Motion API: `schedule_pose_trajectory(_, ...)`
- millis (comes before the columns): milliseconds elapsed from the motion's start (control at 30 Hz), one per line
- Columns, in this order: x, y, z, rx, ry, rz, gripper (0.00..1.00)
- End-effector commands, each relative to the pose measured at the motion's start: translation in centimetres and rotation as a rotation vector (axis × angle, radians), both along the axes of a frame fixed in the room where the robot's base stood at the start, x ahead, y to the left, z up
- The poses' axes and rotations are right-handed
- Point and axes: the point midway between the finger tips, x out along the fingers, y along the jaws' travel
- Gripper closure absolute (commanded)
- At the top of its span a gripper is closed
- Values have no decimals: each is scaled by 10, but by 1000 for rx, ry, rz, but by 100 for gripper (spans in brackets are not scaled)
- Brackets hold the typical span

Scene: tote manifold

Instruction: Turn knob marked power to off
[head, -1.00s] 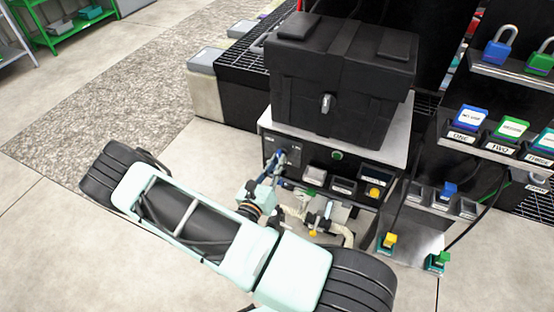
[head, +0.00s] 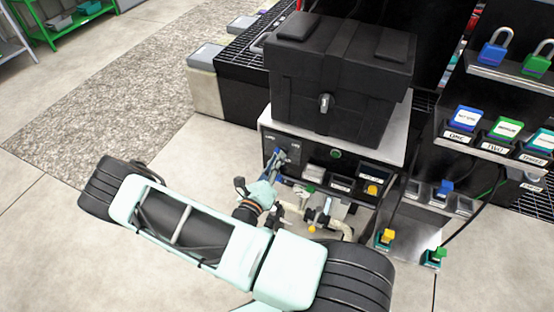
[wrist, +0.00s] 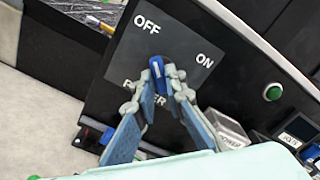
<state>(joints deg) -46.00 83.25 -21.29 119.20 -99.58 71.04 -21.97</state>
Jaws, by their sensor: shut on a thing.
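The power knob (wrist: 168,71) is a small blue handle on a dark plate (wrist: 187,50) marked OFF, ON and, partly hidden, POWER. In the wrist view my gripper (wrist: 160,72) has its two fingertips closed on either side of the knob. The knob's upper end, with a pale mark, leans up toward the OFF word; its exact setting is hard to tell behind the fingers. In the head view my gripper (head: 279,158) reaches the plate at the left of the black front panel (head: 312,163), where the knob is too small to make out.
A green button (wrist: 272,92) sits right of the plate. A black box (head: 340,80) stands on top of the panel's cabinet. Valves and pipes (head: 318,218) lie below, close to my wrist. Lock racks (head: 480,150) stand at the right. The floor at left is clear.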

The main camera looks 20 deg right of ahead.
Motion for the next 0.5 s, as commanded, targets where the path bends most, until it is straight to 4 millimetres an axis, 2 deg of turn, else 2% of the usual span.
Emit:
schedule_pose_trajectory(267,0,0,-1,-2,4,1,100)
schedule_pose_trajectory(300,-1,0,-1,-2,4,1,88)
schedule_pose_trajectory(433,0,0,0,-2,3,1,74)
schedule_pose_trajectory(500,0,0,0,-2,3,1,72)
